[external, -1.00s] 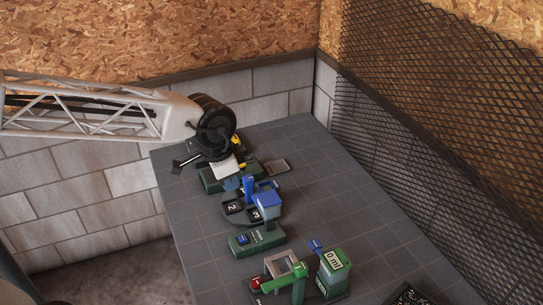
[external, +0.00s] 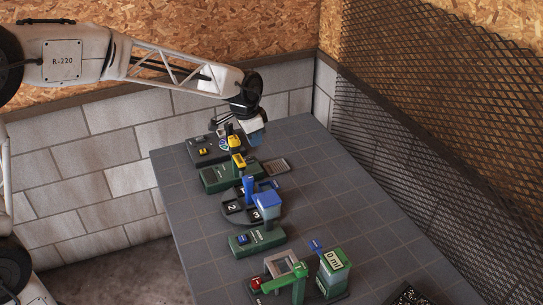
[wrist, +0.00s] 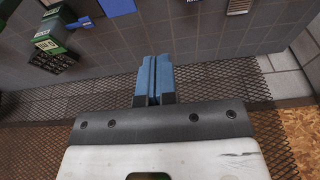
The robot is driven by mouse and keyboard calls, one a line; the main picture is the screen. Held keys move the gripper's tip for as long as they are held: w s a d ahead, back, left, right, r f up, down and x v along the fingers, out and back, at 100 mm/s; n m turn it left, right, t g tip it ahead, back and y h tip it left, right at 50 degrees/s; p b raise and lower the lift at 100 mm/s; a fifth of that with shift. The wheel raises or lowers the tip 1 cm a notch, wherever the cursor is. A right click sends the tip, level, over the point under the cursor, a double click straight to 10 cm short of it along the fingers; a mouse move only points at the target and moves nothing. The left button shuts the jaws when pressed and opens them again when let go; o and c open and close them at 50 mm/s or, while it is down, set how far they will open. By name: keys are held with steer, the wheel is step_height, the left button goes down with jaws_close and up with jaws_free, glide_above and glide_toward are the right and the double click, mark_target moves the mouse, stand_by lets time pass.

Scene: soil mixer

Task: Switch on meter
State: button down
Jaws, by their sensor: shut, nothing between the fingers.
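Which device is the meter I cannot tell for sure. A dark panel (external: 212,150) at the back of the table carries a small yellow button (external: 202,152) and a round dial. In front of it stands a green box (external: 218,177) with a yellow part (external: 238,160) on top.
A numbered turntable with a blue container (external: 267,205), a green box with a blue button (external: 257,240), and a green tank reading "0 ml" (external: 335,270) stand nearer. A ribbed plate (external: 277,166) lies right of the green box. The right side of the table is mostly clear.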

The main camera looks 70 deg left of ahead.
steer(key=w+a+f, duration=0.2)
steer(key=a+f, duration=0.1)
steer(key=a, duration=0.5)
steer(key=w+a+f, duration=0.2)
steer(key=a+f, duration=0.2)
steer(key=a, duration=0.3)
glide_above(246, 183)
steer(key=s, duration=0.4)
steer(key=s+x, duration=0.1)
steer(key=x, duration=0.6)
steer(key=shift+a+f, duration=0.2)
steer(key=shift+f, duration=0.1)
steer(key=shift+f, duration=0.2)
steer(key=x, duration=1.3)
steer(key=shift+w+f, duration=0.1)
steer(key=shift+f, duration=0.15)
